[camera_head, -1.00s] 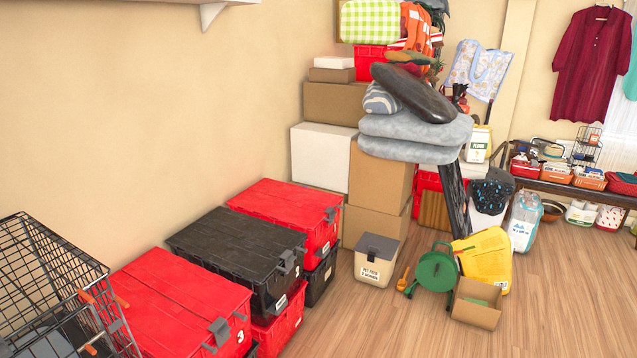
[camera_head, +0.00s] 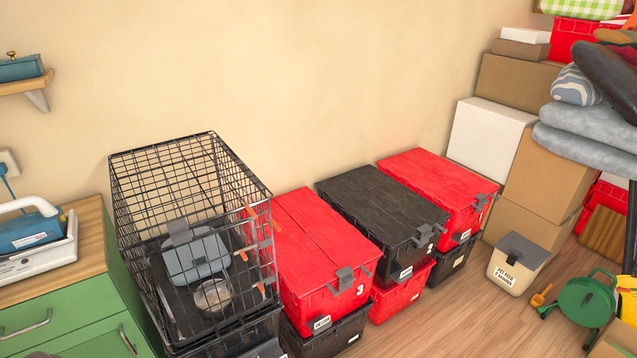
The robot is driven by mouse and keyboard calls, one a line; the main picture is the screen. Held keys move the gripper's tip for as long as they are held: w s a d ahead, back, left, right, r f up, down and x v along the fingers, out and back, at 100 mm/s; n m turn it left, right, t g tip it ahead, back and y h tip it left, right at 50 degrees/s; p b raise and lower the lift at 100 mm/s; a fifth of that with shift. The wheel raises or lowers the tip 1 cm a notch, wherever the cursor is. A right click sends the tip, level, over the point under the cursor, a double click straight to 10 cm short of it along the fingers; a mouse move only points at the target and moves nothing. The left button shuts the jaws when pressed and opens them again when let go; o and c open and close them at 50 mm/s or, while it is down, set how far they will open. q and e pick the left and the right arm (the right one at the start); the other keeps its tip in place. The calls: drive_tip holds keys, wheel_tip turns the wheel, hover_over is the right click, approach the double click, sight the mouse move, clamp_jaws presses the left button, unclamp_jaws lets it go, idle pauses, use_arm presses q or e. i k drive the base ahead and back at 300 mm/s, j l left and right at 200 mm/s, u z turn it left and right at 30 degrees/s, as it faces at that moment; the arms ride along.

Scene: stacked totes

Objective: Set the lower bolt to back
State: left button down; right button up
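A black wire crate (camera_head: 192,165) stands at the left of centre in the head view. Its front side, facing right and forward, carries several small orange-tipped bolt parts. One orange part (camera_head: 250,211) sits high on this side, another (camera_head: 246,249) sits about midway, and the lowest (camera_head: 262,288) is near the front corner. They are too small for me to tell the lower bolt's position. A grey-blue object and a bowl (camera_head: 213,294) are inside the crate. Neither of my grippers is in view.
The crate stands on a black tote. Stacked totes with a red lid (camera_head: 310,240), a black lid (camera_head: 375,200) and another red lid (camera_head: 430,185) stand to its right. A green cabinet (camera_head: 75,320) is at the left. Clear wooden floor (camera_head: 470,320) lies front right.

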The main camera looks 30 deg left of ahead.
sight(259, 284)
drive_tip(key=u, duration=1.35)
